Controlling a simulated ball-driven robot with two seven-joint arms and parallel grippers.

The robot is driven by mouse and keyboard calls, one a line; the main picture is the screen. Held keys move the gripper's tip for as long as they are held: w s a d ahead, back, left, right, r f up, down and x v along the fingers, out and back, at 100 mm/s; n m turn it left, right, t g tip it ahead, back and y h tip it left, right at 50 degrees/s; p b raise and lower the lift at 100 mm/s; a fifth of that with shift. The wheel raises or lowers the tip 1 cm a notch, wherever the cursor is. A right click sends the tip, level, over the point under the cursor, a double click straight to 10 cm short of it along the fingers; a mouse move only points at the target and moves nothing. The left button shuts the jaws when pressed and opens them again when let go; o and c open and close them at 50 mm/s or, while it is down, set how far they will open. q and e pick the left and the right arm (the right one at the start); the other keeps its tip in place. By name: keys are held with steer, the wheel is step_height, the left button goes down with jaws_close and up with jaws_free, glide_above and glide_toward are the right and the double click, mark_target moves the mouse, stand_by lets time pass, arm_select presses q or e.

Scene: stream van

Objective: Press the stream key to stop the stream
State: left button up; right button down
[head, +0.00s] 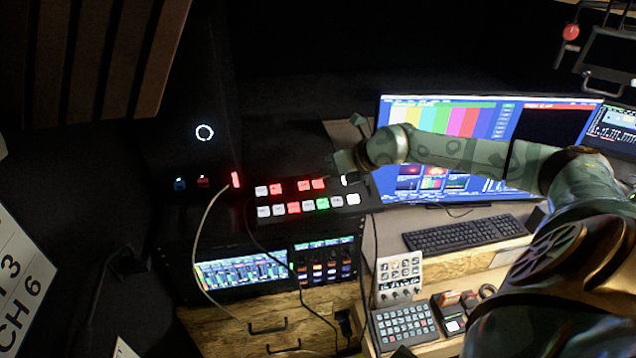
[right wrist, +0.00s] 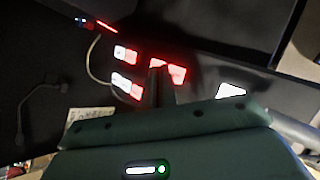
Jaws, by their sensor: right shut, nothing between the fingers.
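A black switcher panel (head: 288,200) in the head view carries two rows of lit keys. The upper row has white and red keys (head: 304,185), with a white key (head: 344,180) at its right end. The lower row has white, red and green keys. The key labels are too small to read, so I cannot tell which is the stream key. My right gripper (head: 346,170) is shut and empty at the panel's upper right. In the right wrist view its fingers (right wrist: 158,78) overlap a red key (right wrist: 174,72); contact cannot be told. My left gripper is not in view.
A large monitor (head: 455,118) stands right of the panel, partly behind my right arm. A keyboard (head: 466,233), a white control box (head: 399,276) and a keypad (head: 404,323) lie on the desk below. Rack screens (head: 240,270) and loose cables sit below the panel.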

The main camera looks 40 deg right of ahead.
steer(key=shift+f, duration=0.15)
steer(key=shift+w+f, duration=0.1)
steer(key=shift+f, duration=0.15)
steer(key=shift+w+f+b, duration=0.1)
steer(key=shift+f+b, duration=0.3)
steer(key=shift+b, duration=0.15)
stand_by(0.4)
steer(key=shift+r, duration=0.1)
steer(key=shift+s+r+p, duration=0.2)
steer(key=shift+r+p, duration=0.5)
steer(key=shift+p, duration=0.15)
steer(key=r+p, duration=0.3)
steer(key=s+r+p, duration=0.1)
steer(key=r, duration=0.1)
steer(key=shift+a+p, duration=0.3)
steer(key=shift+p, duration=0.1)
